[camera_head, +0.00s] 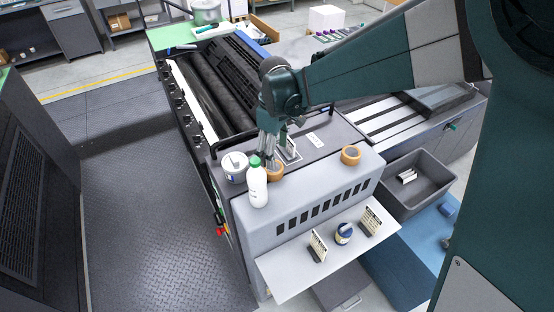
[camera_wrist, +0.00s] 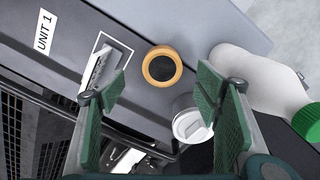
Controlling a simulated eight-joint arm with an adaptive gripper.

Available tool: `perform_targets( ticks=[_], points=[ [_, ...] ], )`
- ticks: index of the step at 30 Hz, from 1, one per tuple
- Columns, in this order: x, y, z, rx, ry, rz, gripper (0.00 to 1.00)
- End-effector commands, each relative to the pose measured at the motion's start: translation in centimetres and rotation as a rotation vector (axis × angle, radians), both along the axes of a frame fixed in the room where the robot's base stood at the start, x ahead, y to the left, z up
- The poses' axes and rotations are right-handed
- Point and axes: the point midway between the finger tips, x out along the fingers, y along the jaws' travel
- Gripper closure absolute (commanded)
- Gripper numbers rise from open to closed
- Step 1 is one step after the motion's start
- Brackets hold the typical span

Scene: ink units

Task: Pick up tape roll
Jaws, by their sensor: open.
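A tan tape roll (camera_head: 277,174) lies on the grey machine top, beside a white bottle and a white tub, partly hidden by the bottle and my gripper. In the wrist view the tape roll (camera_wrist: 146,72) lies flat with its dark hole showing, beyond and between my fingertips. My gripper (camera_head: 271,153) is open, pointing down above it; its green pads (camera_wrist: 160,88) are apart with nothing between them. A second tape roll (camera_head: 350,161) lies farther right on the machine top, near its front edge.
The white bottle (camera_head: 258,187) with a green cap and the white tub (camera_head: 235,173) stand close left of the near roll. A small framed part (camera_wrist: 100,66) lies on the other side. A lower shelf (camera_head: 290,273) holds small items. A grey bin (camera_head: 433,178) stands right.

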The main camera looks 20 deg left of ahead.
Motion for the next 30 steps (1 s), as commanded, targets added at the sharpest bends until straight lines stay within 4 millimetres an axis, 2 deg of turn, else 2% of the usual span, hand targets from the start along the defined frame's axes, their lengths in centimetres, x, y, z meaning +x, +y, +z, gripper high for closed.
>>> perform_targets(
  ticks=[4,17,25,30],
  points=[
    [0.0,0.9,-0.4,-0.006,0.007,0.021,0.37],
    [0.0,0.9,-0.7,-0.006,0.009,0.023,0.37],
    [0.0,0.9,-2.6,-0.006,0.009,0.023,0.37],
    [0.0,0.9,-3.1,-0.006,0.009,0.023,0.37]
  ],
)
